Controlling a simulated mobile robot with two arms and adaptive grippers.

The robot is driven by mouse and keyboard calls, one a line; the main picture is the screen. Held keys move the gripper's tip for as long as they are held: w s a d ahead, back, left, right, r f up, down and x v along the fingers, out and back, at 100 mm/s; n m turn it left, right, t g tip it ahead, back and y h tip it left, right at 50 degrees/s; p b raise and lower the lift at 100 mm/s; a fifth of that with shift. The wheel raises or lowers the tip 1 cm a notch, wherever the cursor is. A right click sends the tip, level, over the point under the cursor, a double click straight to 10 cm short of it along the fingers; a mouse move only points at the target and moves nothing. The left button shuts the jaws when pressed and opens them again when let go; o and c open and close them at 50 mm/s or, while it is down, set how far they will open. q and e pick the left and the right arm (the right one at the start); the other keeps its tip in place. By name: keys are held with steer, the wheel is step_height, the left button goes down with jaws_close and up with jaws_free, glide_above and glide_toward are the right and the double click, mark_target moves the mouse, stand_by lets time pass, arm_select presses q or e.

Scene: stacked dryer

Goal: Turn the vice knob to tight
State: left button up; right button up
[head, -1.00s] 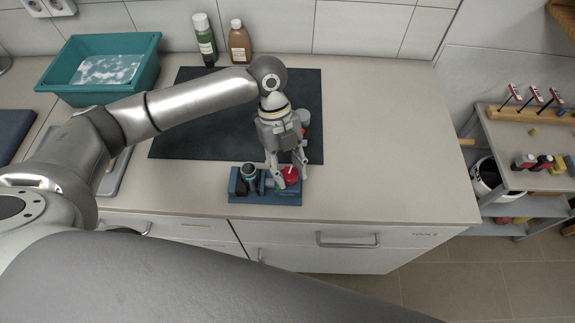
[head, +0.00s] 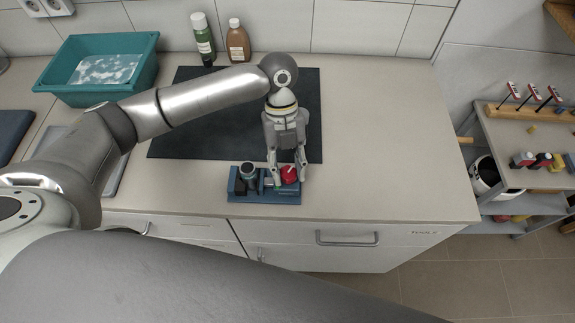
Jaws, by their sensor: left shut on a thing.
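The blue vice (head: 258,197) sits at the front of the counter, just above the drawers. Its red knob (head: 289,175) is at its right end. My left gripper (head: 288,176) comes down from above with one finger on each side of the red knob, and it is shut on it. The fingers partly cover the knob, and I cannot read its setting. My right gripper is not in view.
A dark mat (head: 200,130) lies behind the vice. A teal basin (head: 150,72) and two bottles, one green (head: 204,42) and one brown (head: 238,42), stand at the back. The counter on the right is clear. A shelf cart (head: 510,178) with tools stands further right.

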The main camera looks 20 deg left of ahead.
arm_select(q)
steer(key=o, duration=1)
steer(key=v, duration=1.2)
steer(key=shift+f, duration=0.1)
